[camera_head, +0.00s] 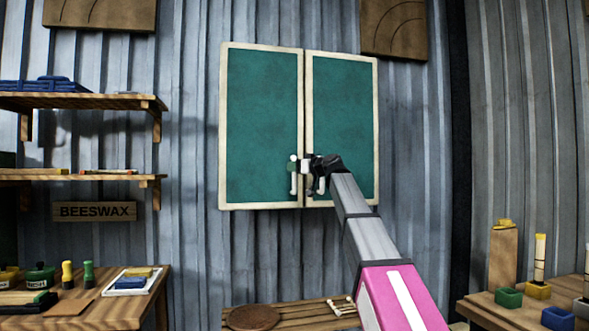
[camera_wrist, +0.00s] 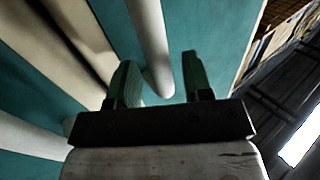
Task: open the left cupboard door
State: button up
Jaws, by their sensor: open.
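The cupboard on the wall has two teal doors with cream frames. The left cupboard door (camera_head: 262,125) looks shut, level with the right door (camera_head: 342,110). Its pale upright handle (camera_head: 293,176) shows just left of my gripper (camera_head: 311,178), which is at the lower middle of the cupboard. In the wrist view, my gripper (camera_wrist: 157,80) is open, with two green fingers apart. A pale bar (camera_wrist: 148,40) ends between or just beyond the fingers; I cannot tell whether it touches them or surely which door it belongs to. Another pale bar (camera_wrist: 30,137) crosses the lower left.
A slatted wooden bench (camera_head: 290,318) with a brown disc (camera_head: 254,317) stands below the cupboard. Shelves (camera_head: 85,101) and a workbench (camera_head: 85,310) are at the left. Another bench (camera_head: 500,313) with small blocks is at the right.

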jog(key=shift+w+a, duration=0.4)
jog(key=shift+a, duration=0.1)
grip_shut()
jog(key=shift+s, duration=0.1)
